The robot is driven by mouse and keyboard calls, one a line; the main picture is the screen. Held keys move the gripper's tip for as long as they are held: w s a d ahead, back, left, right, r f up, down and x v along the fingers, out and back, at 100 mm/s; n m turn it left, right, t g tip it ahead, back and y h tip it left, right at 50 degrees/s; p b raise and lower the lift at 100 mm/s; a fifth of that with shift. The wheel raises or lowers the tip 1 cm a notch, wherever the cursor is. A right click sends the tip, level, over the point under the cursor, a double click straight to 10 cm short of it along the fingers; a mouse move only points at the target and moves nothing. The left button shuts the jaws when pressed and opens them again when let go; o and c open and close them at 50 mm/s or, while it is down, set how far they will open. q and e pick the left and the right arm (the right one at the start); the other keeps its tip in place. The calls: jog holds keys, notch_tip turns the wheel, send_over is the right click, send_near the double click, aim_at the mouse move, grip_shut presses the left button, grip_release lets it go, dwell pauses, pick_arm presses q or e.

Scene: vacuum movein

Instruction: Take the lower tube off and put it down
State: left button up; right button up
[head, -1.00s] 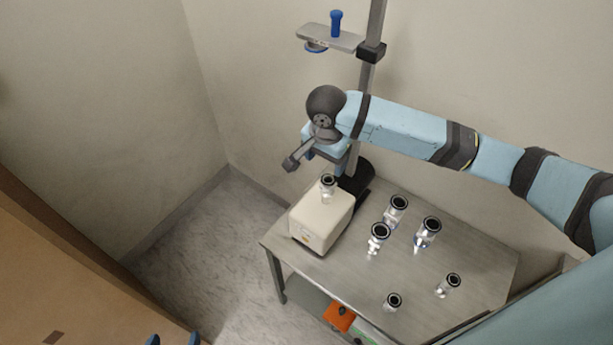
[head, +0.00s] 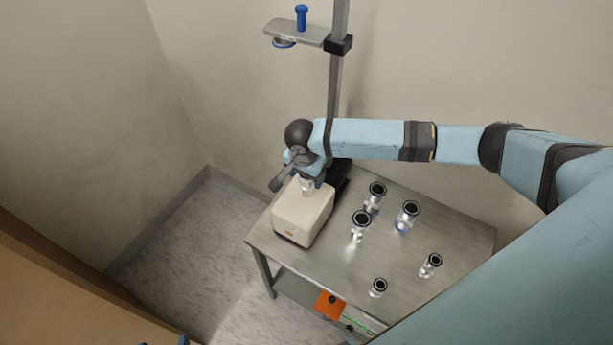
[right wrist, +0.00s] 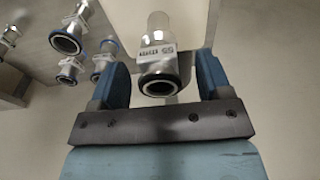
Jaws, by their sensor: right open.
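The lower tube is a clear and metal tube with a dark ring at its end. It stands on the cream pump box (head: 304,212) at the table's left, and in the head view my right arm partly covers it. In the right wrist view the tube (right wrist: 158,50) points its dark-ringed end toward the camera and carries a printed label. My right gripper (right wrist: 163,80) is open, with one blue finger on each side of the tube and gaps between. In the head view the right gripper (head: 306,178) is at the tube. Only small blue tips, apparently my left gripper's, show at the bottom edge.
Several metal fittings (head: 407,215) stand on the steel table (head: 330,265) right of the pump. A vertical post (head: 336,70) behind carries a bracket (head: 290,31) with a blue knob. An orange box (head: 329,303) sits on the lower shelf. Bare tabletop lies in front of the pump.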

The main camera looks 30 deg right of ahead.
jog(key=shift+d+f, duration=0.1)
jog(key=shift+f, duration=0.6)
jog(key=c, duration=1.1)
jog(key=shift+o, duration=0.2)
jog(key=shift+r, duration=0.1)
notch_tip(320, 180, up, 23)
jog(key=p, duration=0.4)
jog(key=shift+p, duration=0.35)
